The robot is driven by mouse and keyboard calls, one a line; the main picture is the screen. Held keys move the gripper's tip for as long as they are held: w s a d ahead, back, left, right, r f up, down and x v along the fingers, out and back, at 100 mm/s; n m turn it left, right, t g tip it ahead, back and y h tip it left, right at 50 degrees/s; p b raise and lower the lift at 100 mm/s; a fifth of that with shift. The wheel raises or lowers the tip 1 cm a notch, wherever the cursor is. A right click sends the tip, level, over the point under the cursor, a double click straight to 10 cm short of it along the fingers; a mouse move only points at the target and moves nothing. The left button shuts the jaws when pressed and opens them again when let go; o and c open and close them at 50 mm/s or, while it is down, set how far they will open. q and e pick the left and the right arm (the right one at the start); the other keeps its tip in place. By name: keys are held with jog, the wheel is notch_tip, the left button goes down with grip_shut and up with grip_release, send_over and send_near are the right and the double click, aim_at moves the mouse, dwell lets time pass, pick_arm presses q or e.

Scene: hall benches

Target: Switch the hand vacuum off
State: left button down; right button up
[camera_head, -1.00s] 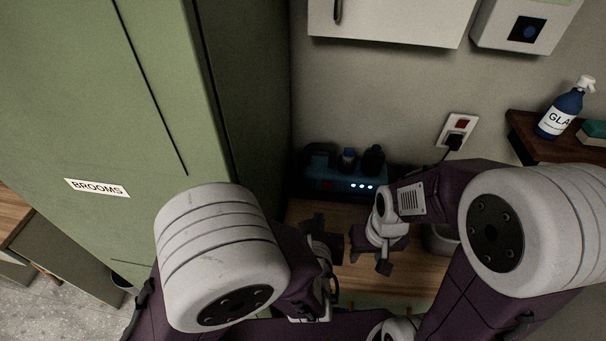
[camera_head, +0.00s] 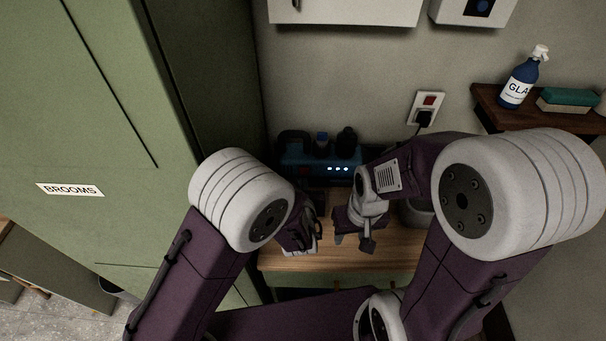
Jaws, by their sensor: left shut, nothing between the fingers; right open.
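I cannot make out a hand vacuum for certain. A blue unit (camera_head: 292,156) with a row of lit white lights and a small red spot stands at the back of the wooden bench top, against the wall. Several dark objects (camera_head: 346,140) stand on it, one with a loop-like shape at the left; any of them could be the vacuum. My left gripper (camera_head: 317,232) is low over the bench in front of the unit, shut and empty, partly hidden by its own arm. My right gripper (camera_head: 354,244) is just to its right, open and empty, pointing down.
A wall socket (camera_head: 428,101) has a red switch and a black plug. A shelf (camera_head: 490,101) at right holds a blue spray bottle (camera_head: 519,82) and a green-topped sponge (camera_head: 567,97). A green brooms cupboard (camera_head: 95,120) fills the left. Some bare bench top (camera_head: 290,262) shows in front.

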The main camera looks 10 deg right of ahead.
aim_at(303, 169)
pick_arm(q)
jog(key=shift+w+r, duration=0.4)
jog(key=shift+w, duration=0.35)
pick_arm(e)
jog(key=shift+r, duration=0.4)
pick_arm(q)
jog(key=shift+w+d+r, duration=0.1)
jog(key=shift+w+d, duration=0.15)
jog(key=shift+w, duration=0.2)
pick_arm(e)
jog(key=shift+r, duration=0.1)
pick_arm(q)
jog(key=shift+p, duration=0.3)
jog(key=w+r+g+p, duration=0.1)
jog(key=p, duration=0.2)
jog(key=shift+r, duration=0.35)
jog(key=shift+f+b, duration=0.4)
jog(key=shift+f, duration=0.25)
pick_arm(e)
notch_tip(303, 169, up, 2)
jog(key=shift+r, duration=0.2)
pick_arm(q)
jog(key=shift+r, duration=0.1)
